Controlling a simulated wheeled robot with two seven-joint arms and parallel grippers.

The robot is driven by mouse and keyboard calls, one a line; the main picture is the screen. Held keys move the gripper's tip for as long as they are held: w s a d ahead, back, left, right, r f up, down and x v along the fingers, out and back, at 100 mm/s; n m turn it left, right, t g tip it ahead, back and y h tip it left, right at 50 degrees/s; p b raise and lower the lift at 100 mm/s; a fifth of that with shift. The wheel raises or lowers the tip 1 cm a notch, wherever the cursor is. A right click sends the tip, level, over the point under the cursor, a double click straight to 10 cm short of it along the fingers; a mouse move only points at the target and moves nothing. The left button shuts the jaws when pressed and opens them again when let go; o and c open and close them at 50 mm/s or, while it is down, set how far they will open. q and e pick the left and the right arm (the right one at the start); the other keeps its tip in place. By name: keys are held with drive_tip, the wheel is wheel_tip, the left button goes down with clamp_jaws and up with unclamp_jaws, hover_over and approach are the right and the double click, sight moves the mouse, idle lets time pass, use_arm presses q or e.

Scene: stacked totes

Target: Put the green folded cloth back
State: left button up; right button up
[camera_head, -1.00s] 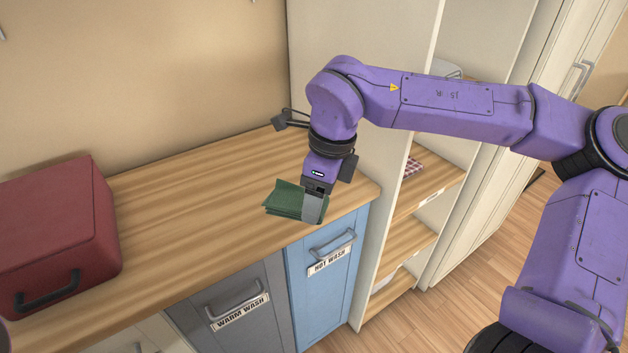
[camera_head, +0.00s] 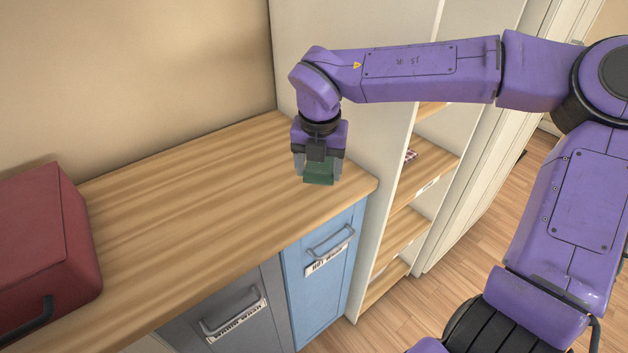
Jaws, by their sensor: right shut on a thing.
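The green folded cloth (camera_head: 319,175) is between the fingers of my right gripper (camera_head: 319,172), near the right end of the wooden counter. My right gripper points down and is shut on the cloth. The gripper's body and fingers hide much of the cloth. I cannot tell whether the cloth touches the counter or hangs just above it. My left gripper is not in view.
A red box (camera_head: 45,245) stands on the left of the wooden counter (camera_head: 190,210). Blue (camera_head: 325,275) and grey (camera_head: 235,315) labelled bins are below its front edge. An open shelf unit (camera_head: 420,170) with a checkered cloth (camera_head: 410,156) stands to the right. The counter's middle is clear.

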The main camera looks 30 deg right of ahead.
drive_tip(key=w+f, duration=0.1)
drive_tip(key=w+d+f, duration=0.1)
drive_tip(key=f, duration=0.1)
drive_tip(key=shift+w+f, duration=0.15)
drive_tip(key=shift+w, duration=0.15)
drive_tip(key=shift+a+f, duration=0.1)
drive_tip(key=shift+f, duration=1.5)
drive_tip(key=o, duration=1.4)
drive_tip(key=r, duration=0.4)
drive_tip(key=s+r, duration=0.1)
drive_tip(key=r, duration=0.3)
drive_tip(key=a+r, duration=0.1)
drive_tip(key=r, duration=0.3)
drive_tip(key=shift+s+r, duration=0.15)
drive_tip(key=shift+s, duration=0.1)
